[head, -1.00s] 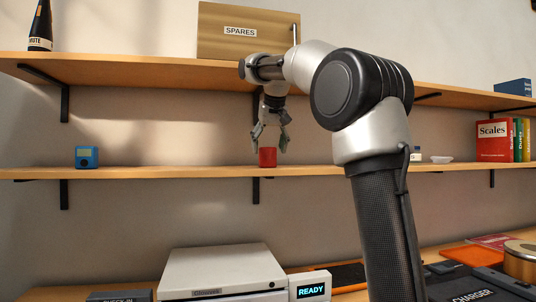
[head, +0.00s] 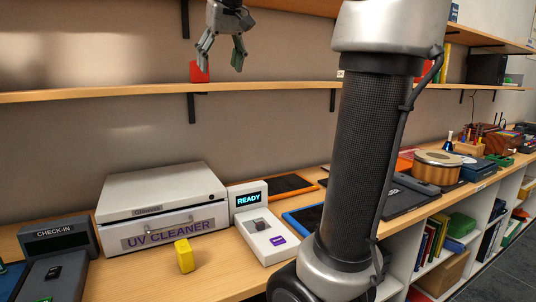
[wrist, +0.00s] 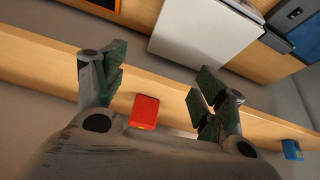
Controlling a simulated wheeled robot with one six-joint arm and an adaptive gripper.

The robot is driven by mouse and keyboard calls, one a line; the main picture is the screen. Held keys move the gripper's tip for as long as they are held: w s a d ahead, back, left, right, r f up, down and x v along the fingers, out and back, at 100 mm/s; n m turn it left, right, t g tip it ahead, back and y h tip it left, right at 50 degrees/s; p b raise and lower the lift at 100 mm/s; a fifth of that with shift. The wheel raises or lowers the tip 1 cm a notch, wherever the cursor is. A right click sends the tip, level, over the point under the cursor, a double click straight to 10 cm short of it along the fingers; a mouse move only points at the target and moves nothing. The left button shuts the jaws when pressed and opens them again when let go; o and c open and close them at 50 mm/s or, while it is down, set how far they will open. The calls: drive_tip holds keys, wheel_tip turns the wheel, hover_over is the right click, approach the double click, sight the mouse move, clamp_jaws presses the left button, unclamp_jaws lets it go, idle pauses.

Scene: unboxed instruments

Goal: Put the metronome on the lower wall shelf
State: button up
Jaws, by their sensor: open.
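A small red block-shaped thing (head: 195,73) stands on the lower wall shelf (head: 120,95). I take it for the metronome, but no marking on it is readable. In the wrist view, the red thing (wrist: 145,111) is on the shelf board, between the finger bases in the picture. My gripper (head: 221,66) is open and empty. It is above the shelf, just to the right of the red thing in the head view, with one finger overlapping it. Whether that finger touches it I cannot tell. The gripper's spread fingers (wrist: 160,78) also show in the wrist view.
A blue device (wrist: 291,149) stands farther along the shelf. Below, the bench holds a white UV cleaner (head: 160,200), a READY unit (head: 248,200), a yellow block (head: 184,256) and a check-in box (head: 58,240).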

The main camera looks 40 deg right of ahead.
drive_tip(key=s+f, duration=1)
drive_tip(key=f, duration=0.4)
drive_tip(key=s+f+n+g, duration=0.1)
drive_tip(key=s+f, duration=1)
drive_tip(key=f, duration=0.2)
drive_tip(key=shift+a+f+y, duration=0.3)
drive_tip(key=shift+f+y, duration=0.1)
